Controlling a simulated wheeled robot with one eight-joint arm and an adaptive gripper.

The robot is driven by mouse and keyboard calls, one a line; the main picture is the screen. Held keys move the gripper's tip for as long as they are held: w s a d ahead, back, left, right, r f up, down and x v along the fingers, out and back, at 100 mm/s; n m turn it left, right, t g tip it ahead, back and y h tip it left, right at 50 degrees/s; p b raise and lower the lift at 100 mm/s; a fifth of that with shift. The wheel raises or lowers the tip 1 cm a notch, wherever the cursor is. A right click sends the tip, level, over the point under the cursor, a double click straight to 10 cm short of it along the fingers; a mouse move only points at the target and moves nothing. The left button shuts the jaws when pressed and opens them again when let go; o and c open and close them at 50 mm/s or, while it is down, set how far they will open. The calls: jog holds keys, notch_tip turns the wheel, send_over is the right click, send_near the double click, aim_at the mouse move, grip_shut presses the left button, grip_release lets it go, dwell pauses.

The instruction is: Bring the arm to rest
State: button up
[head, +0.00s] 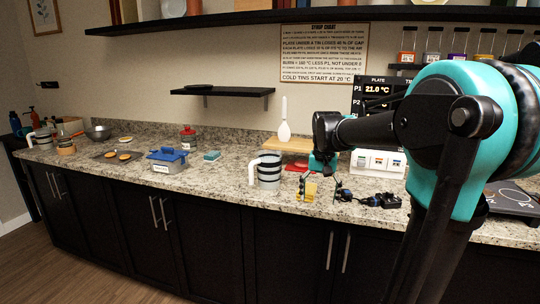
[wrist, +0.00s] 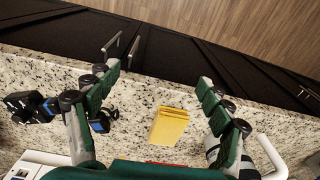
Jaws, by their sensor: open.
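My gripper (wrist: 158,76) is open and empty, its green-padded fingers spread wide in the wrist view. In the head view my arm reaches in from the right, and my gripper (head: 320,185) hangs low over the front part of the granite counter (head: 225,185). A yellow block (wrist: 170,126) lies on the counter between the fingers in the wrist view, apart from them. It also shows in the head view (head: 311,190). I cannot tell the exact height of the fingertips above the counter.
A dark-banded jug (head: 269,171) with a white handle stands left of my gripper. Black-and-blue clamps (wrist: 30,106) lie on its other side. A blue-lidded box (head: 167,158) stands further left. A wall shelf (head: 222,91) hangs behind; the floor (wrist: 240,30) lies beyond the counter edge.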

jog(key=s+d+f+n+t, duration=0.3)
jog(key=s+f, duration=1.6)
jog(key=shift+f, duration=0.15)
